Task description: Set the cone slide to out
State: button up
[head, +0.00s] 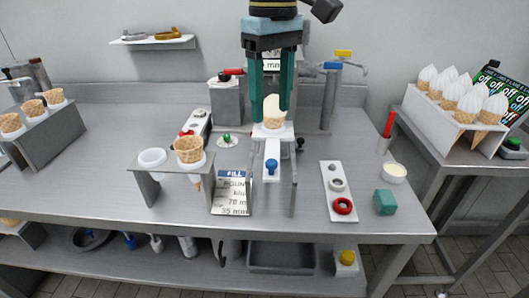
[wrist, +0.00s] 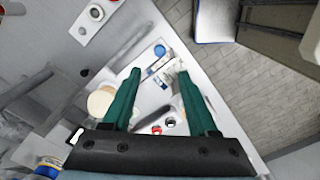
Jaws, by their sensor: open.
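A white slide (head: 272,148) with a blue knob (head: 271,166) runs toward the front from a stand at the middle of the bench. A cream-topped cone (head: 272,104) shows at the back end of the slide. My gripper (head: 271,114) points down over this stand, its two teal fingers apart on either side of the cone in the head view. I cannot tell whether they touch it. In the wrist view the gripper (wrist: 158,74) is open with a gap between the fingertips. Labels on the slide are not readable.
A cone holder (head: 148,170) with a waffle cone (head: 189,149) stands to the left, beside a FILL card (head: 231,193). A white panel (head: 338,190) with a red ring, a teal block (head: 384,202) and a cup (head: 393,173) are right. The front bench between them is partly clear.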

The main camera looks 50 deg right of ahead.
aim_at(271, 161)
notch_tip(271, 161, down, 11)
jog(key=shift+s+r+p, duration=0.1)
jog(key=shift+p, duration=0.8)
grip_shut()
dwell(1.0)
